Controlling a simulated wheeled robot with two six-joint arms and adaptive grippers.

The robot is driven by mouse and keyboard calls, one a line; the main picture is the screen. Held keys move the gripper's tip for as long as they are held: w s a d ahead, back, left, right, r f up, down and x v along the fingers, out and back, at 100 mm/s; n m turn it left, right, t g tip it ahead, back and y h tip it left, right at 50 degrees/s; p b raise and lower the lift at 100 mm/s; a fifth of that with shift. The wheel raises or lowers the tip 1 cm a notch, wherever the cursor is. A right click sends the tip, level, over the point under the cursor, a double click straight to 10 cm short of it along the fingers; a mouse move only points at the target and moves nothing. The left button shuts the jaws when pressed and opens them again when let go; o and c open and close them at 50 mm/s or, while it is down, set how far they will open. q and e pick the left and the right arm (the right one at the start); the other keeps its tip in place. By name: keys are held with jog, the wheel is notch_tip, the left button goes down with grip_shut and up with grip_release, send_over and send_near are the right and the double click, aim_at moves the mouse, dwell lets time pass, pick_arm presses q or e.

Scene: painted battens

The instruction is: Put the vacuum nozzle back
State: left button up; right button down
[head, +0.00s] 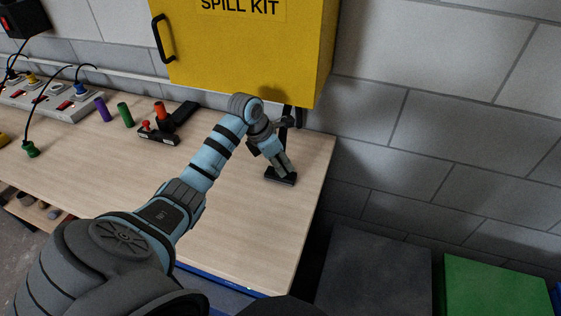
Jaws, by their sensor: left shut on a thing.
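My left arm reaches across the bench, and my left gripper (279,160) is near the right end of the tabletop. It is shut on a dark piece with a flat black foot (281,177), which I take to be the vacuum nozzle. The foot is at or just above the wood; I cannot tell whether it touches. The gripper hides much of the piece. My right gripper is not in view.
A yellow spill kit cabinet (243,50) hangs close behind and above my gripper. A black device with red and orange knobs (158,132), a green cylinder (125,114) and a purple one (102,109) stand left on the bench (250,230). The bench front is clear.

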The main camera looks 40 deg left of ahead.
pick_arm(q)
jog(key=o, duration=1.1)
jog(key=shift+d, duration=0.1)
jog(key=shift+r, duration=0.2)
jog(key=v, duration=1.1)
jog(key=shift+s+r, duration=0.25)
jog(key=shift+r, duration=0.1)
